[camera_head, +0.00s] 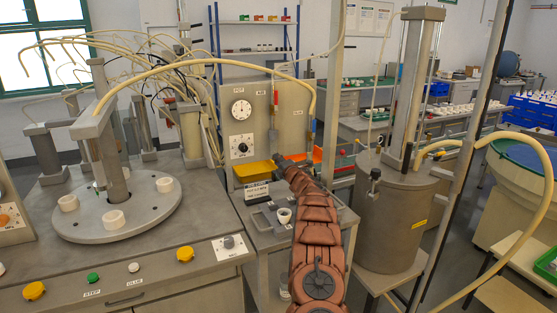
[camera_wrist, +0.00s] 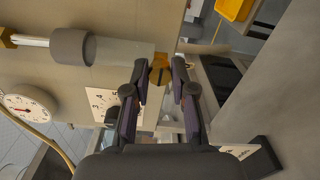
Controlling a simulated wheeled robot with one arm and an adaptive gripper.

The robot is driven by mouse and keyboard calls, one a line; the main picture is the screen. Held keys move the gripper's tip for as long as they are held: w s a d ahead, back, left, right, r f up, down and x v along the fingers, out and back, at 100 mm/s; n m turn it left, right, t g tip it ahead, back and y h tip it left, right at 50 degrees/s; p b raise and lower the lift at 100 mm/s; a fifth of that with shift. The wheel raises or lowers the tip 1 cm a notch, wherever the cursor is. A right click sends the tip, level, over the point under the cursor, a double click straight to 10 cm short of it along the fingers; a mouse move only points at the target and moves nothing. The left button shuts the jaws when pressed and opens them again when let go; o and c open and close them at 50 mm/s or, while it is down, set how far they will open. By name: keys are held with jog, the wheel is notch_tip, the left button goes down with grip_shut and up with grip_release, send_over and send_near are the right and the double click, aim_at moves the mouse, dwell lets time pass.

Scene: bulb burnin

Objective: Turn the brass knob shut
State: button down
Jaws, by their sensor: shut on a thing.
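The brass knob (camera_wrist: 158,76) shows in the wrist view between the fingertips of my gripper (camera_wrist: 160,70), at the end of a pale cylindrical fitting. The fingers are closed in on it from both sides. Part of the knob is hidden by the fingers, and how far it is turned cannot be told. In the head view my gripper (camera_head: 281,160) is at the lower front of the beige cabinet (camera_head: 290,105), at the end of my copper-coloured arm. The knob is hidden there.
The cabinet carries a round gauge (camera_head: 241,110) and a black dial (camera_head: 242,145). A yellow bin (camera_head: 253,171) and a small white cup (camera_head: 284,215) are close to my arm. A rotary table (camera_head: 90,225) stands left, a steel tank (camera_head: 392,225) right. Hoses hang overhead.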

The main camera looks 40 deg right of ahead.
jog(key=shift+r, duration=0.1)
dwell(0.3)
jog(key=c, duration=1)
grip_release()
jog(key=shift+o, duration=0.2)
jog(key=shift+s, duration=0.15)
jog(key=v, duration=1.1)
jog(key=shift+s, duration=0.35)
jog(key=shift+a, duration=0.1)
